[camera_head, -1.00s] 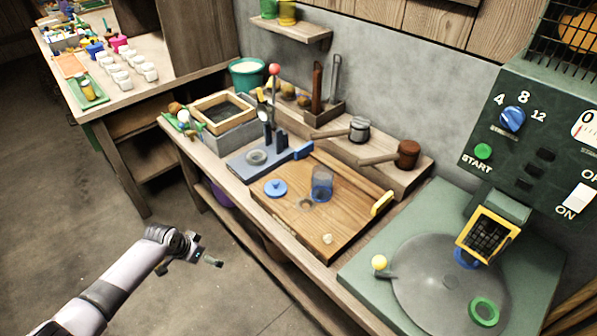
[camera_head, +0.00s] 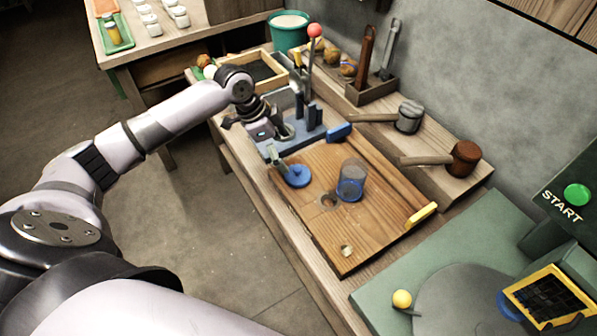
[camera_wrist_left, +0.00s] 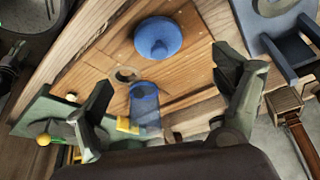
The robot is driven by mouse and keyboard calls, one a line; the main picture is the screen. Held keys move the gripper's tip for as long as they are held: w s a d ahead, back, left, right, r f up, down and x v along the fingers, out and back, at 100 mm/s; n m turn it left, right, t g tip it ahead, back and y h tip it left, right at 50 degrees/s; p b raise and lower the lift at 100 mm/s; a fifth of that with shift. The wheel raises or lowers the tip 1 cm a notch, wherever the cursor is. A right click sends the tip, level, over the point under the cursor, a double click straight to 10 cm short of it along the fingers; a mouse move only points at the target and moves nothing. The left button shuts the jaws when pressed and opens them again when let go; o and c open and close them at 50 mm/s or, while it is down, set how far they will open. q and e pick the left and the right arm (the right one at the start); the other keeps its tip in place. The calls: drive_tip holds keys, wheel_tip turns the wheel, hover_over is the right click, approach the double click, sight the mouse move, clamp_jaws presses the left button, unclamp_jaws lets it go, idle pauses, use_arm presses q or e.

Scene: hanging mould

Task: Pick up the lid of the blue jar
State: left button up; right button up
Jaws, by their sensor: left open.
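The blue lid (camera_head: 297,175), a round disc with a knob on top, lies on the wooden board (camera_head: 345,225). The blue see-through jar (camera_head: 351,181) stands to its right on the same board, apart from the lid. My left gripper (camera_head: 254,143) is open and empty, above and close to the lid at its upper left. In the left wrist view the lid (camera_wrist_left: 158,38) shows ahead of the spread fingers (camera_wrist_left: 168,95), and the jar (camera_wrist_left: 145,105) shows between them. My right gripper is not in view.
A grey-blue press with a red-knobbed lever (camera_head: 315,31) stands behind the lid. A yellow-handled tool (camera_head: 421,213) lies at the board's right edge. Two mallets, one with a brown head (camera_head: 464,157), rest behind. The board's front part is mostly clear.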

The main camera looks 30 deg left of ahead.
sight(293, 170)
use_arm(q)
drive_tip(key=x, duration=0.4)
drive_tip(key=shift+f, duration=0.35)
drive_tip(key=p+x, duration=0.1)
drive_tip(key=x, duration=0.2)
drive_tip(key=shift+s+f, duration=0.1)
drive_tip(key=shift+f, duration=0.3)
drive_tip(key=shift+d+f, duration=0.1)
drive_tip(key=shift+f, duration=0.25)
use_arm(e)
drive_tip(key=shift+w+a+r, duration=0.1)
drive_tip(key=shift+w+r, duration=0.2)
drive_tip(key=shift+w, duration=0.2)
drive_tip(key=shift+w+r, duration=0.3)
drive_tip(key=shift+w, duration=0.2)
use_arm(q)
drive_tip(key=shift+c, duration=0.2)
drive_tip(key=c, duration=0.9)
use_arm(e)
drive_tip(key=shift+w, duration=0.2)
